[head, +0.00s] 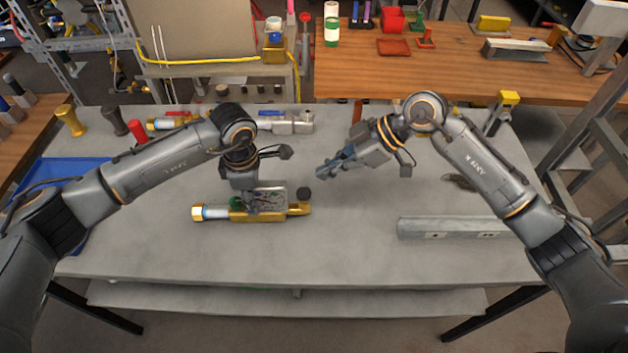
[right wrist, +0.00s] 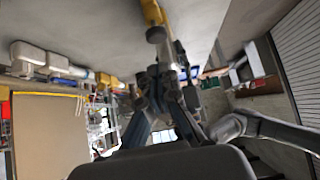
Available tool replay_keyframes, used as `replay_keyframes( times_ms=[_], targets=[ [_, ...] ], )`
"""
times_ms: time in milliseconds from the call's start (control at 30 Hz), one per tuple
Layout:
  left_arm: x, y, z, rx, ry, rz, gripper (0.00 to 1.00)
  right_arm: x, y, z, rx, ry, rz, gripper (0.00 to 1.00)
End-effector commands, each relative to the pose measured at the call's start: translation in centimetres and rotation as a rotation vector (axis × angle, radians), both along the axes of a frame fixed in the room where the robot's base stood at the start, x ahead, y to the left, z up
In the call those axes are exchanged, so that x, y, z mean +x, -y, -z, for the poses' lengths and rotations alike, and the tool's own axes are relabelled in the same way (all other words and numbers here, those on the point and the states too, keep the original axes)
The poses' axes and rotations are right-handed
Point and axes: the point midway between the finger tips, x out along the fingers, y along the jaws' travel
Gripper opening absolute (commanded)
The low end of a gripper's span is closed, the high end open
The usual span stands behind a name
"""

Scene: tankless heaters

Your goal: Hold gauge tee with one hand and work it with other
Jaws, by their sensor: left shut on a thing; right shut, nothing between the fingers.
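The gauge tee (head: 270,214) is a brass body with a pale, blue-ringed pipe and brass nut at its left end. It lies along the middle of the grey table, with a dark round knob (head: 303,193) above its right end. My left gripper (head: 252,206) comes down from above and is shut on the tee's middle, hiding part of it. My right gripper (head: 326,171) is shut and empty, to the right of and beyond the knob, apart from it. In the right wrist view its fingers (right wrist: 165,78) meet close below a grey cylindrical end and a brass part.
A similar pipe assembly (head: 288,123) lies at the table's back, partly behind my left arm. A grey metal channel (head: 440,228) lies at the right. A blue tray (head: 62,172) is at the left edge. The table front is clear.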

Motion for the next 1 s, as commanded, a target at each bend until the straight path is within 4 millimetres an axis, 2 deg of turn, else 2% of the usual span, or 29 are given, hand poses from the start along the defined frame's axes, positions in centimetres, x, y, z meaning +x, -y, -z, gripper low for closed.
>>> replay_keyframes(
  times_ms=[100,333,1000],
  targets=[
    [0.0,0.0,0.0,-0.001,0.001,0.000,0.00,-0.1,1.8,-1.8,-0.001,0.003,0.001,0.00],
    [0.0,0.0,0.0,0.000,0.001,0.000,0.00,-0.3,3.5,-3.7,0.002,0.002,0.000,0.00],
    [0.1,0.0,0.0,0.001,0.001,-0.001,0.00,-0.3,3.7,-3.9,0.002,0.002,0.000,0.00]
  ],
)
